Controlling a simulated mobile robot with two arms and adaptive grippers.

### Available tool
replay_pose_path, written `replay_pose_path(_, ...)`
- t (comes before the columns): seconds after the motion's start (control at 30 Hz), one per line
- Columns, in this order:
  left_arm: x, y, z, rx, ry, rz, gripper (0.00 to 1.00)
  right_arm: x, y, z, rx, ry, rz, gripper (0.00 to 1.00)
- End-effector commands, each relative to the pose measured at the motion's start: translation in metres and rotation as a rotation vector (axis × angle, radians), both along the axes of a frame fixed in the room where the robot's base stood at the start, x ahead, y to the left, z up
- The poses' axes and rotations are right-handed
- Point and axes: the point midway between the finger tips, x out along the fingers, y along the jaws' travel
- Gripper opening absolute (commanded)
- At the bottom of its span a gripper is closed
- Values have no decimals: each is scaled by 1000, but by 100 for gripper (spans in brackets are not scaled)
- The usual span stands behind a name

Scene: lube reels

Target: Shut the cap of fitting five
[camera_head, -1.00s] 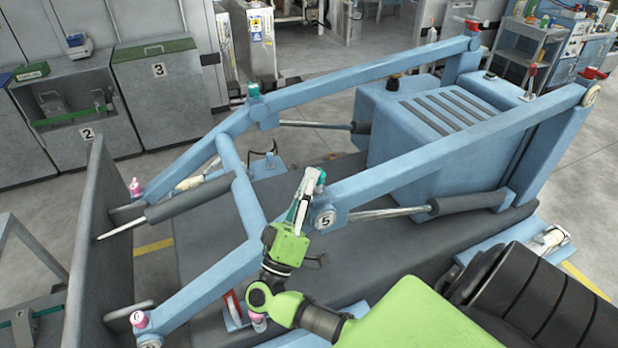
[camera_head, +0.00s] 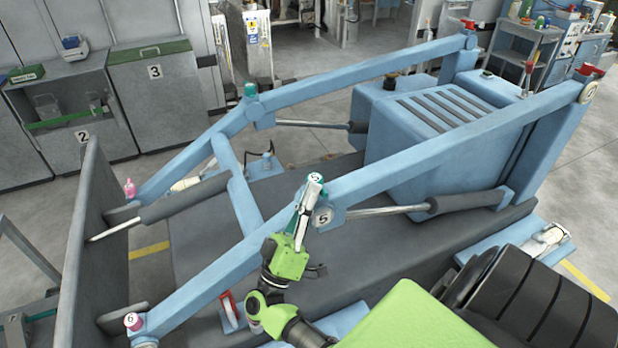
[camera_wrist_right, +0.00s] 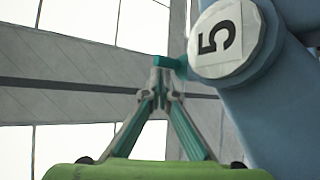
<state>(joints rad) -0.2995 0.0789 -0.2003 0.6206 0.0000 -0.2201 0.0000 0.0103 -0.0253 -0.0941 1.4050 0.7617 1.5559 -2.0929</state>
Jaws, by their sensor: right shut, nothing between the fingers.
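Fitting five's cap (camera_head: 316,178) sits on top of the blue arm joint with the "5" label (camera_head: 323,216). A teal part of the fitting (camera_wrist_right: 172,63) shows beside the labelled joint (camera_wrist_right: 222,38) in the right wrist view. My right gripper (camera_head: 310,190) is shut and empty, its fingertips (camera_wrist_right: 158,65) right at the teal part, seemingly touching it. The fingers hide part of the cap's near side. My left gripper is not in view.
The blue loader arm (camera_head: 440,150) runs close past my right gripper. A rod and dark cylinder (camera_head: 470,203) lie to the right. Open air lies left of my gripper, above the dark deck.

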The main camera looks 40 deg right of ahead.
Motion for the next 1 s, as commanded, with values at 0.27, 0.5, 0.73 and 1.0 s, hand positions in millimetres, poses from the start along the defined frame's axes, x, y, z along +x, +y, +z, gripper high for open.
replay_pose_path(0.27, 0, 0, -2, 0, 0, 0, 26, -2, 0, -9, 1, 2, -1, 0)
replay_pose_path(0.5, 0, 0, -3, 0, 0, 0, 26, -2, 1, -11, 1, 3, 0, 0)
replay_pose_path(0.73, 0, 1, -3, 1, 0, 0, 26, -3, 0, -12, 2, 3, -2, 0)
replay_pose_path(1.0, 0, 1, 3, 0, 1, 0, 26, -1, -1, -5, 3, 3, -3, 0)
